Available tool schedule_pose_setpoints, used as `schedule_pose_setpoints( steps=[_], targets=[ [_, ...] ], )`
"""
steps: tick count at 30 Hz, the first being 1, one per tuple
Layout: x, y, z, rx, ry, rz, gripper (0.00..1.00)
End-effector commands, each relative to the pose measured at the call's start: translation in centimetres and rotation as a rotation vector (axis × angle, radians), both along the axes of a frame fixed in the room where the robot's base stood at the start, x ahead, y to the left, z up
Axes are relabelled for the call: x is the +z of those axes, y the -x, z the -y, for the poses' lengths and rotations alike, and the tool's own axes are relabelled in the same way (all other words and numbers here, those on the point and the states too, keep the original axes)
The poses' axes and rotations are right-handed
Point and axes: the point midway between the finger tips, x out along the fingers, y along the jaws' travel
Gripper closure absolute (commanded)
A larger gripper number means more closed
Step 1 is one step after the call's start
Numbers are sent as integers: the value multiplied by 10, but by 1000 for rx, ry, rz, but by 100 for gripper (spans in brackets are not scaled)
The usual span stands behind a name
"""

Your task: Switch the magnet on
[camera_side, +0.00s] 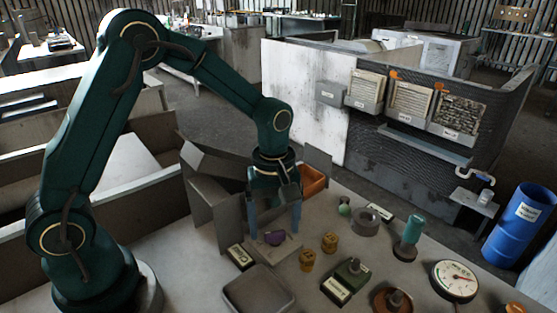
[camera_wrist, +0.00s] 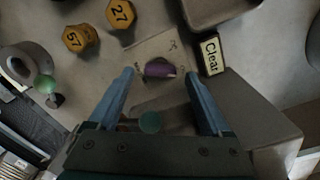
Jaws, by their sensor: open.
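My gripper (camera_side: 273,233) is open and points down over the table, its two blue fingers apart. In the wrist view, a small purple piece (camera_wrist: 159,69) lies on a thin marked plate (camera_wrist: 150,47) between and just beyond the fingertips.
A block marked "Clear" (camera_wrist: 210,53) is beside the plate. Yellow hexagonal pieces marked 57 (camera_wrist: 80,38) and 27 (camera_wrist: 121,13) stand nearby. A grey tray (camera_side: 258,290), a teal-handled tool (camera_side: 409,238) and a dial gauge (camera_side: 455,281) occupy the table. Grey panels (camera_side: 208,200) rise behind my gripper.

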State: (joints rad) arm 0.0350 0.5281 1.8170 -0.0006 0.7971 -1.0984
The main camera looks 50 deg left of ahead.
Motion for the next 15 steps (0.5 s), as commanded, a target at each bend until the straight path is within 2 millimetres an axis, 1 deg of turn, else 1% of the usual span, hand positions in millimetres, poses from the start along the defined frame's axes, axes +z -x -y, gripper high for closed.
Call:
schedule_pose_setpoints(
  steps=[3,9,10,11,12,14,15],
  targets=[
    [-5,0,0,0,0,0,18],
    [-5,0,0,0,0,1,18],
    [-5,0,0,0,0,1,21],
    [-5,0,0,0,0,1,33],
    [-5,0,0,0,0,1,48],
    [-5,0,0,0,0,1,71],
    [-5,0,0,0,0,1,86]
  ],
)
